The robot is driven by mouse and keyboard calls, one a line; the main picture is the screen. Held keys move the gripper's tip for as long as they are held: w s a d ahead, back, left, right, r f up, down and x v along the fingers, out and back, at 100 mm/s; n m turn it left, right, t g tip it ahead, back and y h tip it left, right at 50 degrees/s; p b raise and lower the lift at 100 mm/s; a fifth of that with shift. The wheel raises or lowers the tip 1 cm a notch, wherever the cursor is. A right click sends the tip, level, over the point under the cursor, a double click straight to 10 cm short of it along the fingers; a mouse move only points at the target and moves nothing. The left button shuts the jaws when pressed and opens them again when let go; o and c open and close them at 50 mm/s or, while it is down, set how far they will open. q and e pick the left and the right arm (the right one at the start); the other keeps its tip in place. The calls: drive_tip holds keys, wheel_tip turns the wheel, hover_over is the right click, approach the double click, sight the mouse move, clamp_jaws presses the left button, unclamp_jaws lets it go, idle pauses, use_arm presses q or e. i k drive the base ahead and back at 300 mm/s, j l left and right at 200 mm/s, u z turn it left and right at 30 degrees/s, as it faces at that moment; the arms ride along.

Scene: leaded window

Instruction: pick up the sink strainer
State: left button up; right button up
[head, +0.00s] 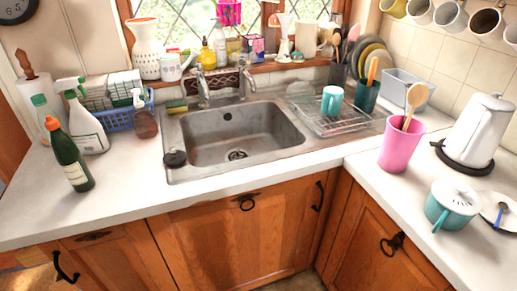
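A dark round piece with a metallic look, which appears to be the sink strainer (237,155), sits at the drain in the floor of the metal sink (215,133). I cannot tell whether it is a loose strainer or the drain fitting itself. A small black round object (175,159), perhaps a plug, lies on the sink's front left rim. Neither of my grippers shows in the head view.
The basin is otherwise empty. The tap (243,80) stands behind it. A drying rack (338,119) with a teal mug (332,99) is at right. A green bottle (68,157) and a soap dispenser (144,119) stand at left. The front left counter is clear.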

sight(241, 154)
drive_tip(key=i+j+z, duration=0.45)
drive_tip(key=j+z, duration=0.3)
drive_tip(key=i+j+z, duration=0.15)
drive_tip(key=j+z, duration=0.2)
